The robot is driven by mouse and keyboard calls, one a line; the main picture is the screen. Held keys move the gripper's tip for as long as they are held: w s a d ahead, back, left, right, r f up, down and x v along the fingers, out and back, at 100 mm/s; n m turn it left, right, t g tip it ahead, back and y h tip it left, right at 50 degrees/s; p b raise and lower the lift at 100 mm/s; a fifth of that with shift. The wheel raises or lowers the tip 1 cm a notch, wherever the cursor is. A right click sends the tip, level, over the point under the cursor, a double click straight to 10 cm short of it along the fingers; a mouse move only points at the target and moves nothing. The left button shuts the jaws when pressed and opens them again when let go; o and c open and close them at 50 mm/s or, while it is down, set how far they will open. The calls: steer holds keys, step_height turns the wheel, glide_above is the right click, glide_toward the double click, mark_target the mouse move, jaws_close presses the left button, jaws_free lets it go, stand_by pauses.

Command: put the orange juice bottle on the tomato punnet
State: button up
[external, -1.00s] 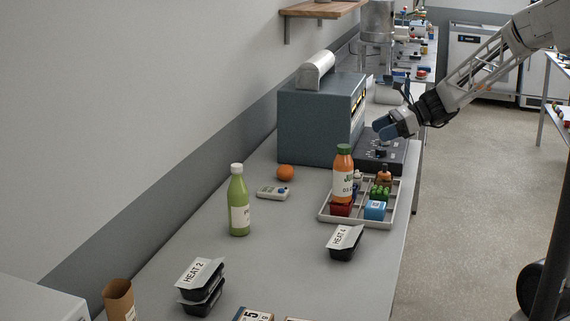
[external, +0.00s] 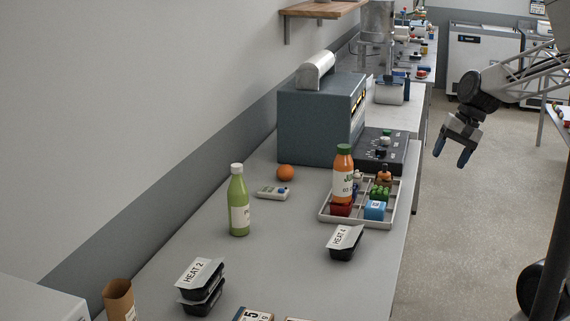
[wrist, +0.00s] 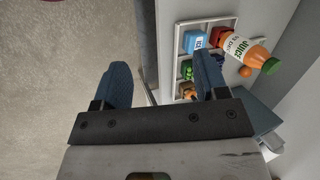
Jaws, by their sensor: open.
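The orange juice bottle (external: 343,176), with a green cap and white label, stands upright over the near-left compartment of the grey tray (external: 388,213). Its base meets the top of the red tomato punnet (external: 341,210) and appears to rest on it. In the wrist view the bottle (wrist: 249,52) shows from above, beside the red punnet (wrist: 216,36). My gripper (external: 452,160) is open and empty, over the floor to the right of the bench, well apart from the bottle. In the wrist view nothing is between its blue fingers (wrist: 162,88).
The tray also holds a blue box (external: 375,211) and green items (external: 380,192). A green bottle (external: 239,203), an orange (external: 285,172) and a black HEAT 4 container (external: 345,243) stand on the bench. A blue-grey machine (external: 318,125) stands behind.

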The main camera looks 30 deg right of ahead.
steer(key=s+d+n+t+h, duration=0.1)
steer(key=s+d+n+h, duration=0.3)
steer(key=s, duration=0.4)
steer(key=shift+d+n+h, duration=0.3)
steer(key=shift+d+n, duration=0.4)
steer(key=shift+n, duration=0.6)
